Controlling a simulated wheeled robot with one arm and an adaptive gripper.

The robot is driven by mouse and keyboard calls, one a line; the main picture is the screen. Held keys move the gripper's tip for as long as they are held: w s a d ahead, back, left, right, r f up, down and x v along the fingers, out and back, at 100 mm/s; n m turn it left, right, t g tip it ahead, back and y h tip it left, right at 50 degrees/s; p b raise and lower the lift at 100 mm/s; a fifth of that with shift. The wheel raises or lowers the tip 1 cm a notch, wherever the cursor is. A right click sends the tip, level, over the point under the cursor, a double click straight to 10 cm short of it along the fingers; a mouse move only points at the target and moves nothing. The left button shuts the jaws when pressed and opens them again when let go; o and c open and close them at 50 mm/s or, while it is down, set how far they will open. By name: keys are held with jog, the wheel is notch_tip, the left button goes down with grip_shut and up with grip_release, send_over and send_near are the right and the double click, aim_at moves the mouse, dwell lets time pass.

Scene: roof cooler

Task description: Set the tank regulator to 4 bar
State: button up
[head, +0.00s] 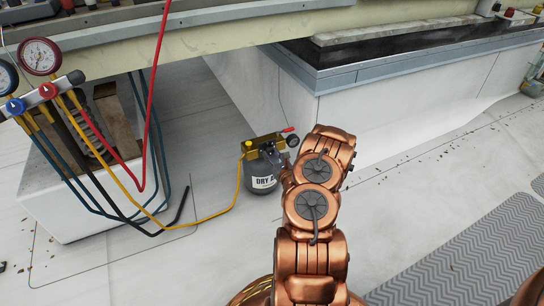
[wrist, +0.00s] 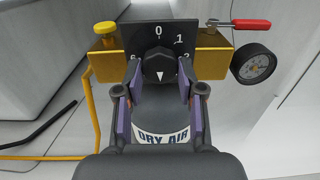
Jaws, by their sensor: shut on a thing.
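The grey tank (head: 262,180), labelled "DRY AIR", stands on the pale roof floor in the head view. In the wrist view, its label (wrist: 162,138) sits below the regulator. The regulator's black knob (wrist: 158,64) sits in front of a black scale plate (wrist: 134,35). The plate shows 0 at the top and 1 and 2 down the right; its lower part is hidden. The knob's white triangle points down, away from 0. My gripper (wrist: 164,84) is shut on the knob, with purple finger pads on both sides. In the head view, my gripper (head: 275,158) reaches the regulator from the right.
A brass block (wrist: 215,63) carries a yellow knob (wrist: 106,30), a red-handled lever (wrist: 240,24) and a round gauge (wrist: 253,64), whose reading is too small to tell. A yellow hose (head: 215,214) runs to a gauge manifold (head: 45,92). A white unit wall (head: 400,105) stands behind.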

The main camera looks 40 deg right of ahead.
jog(key=o, duration=1.1)
jog(key=shift+o, duration=0.2)
jog(key=shift+s+a, duration=0.1)
jog(key=shift+s, duration=0.4)
jog(key=v, duration=1.1)
jog(key=shift+w+a, duration=0.1)
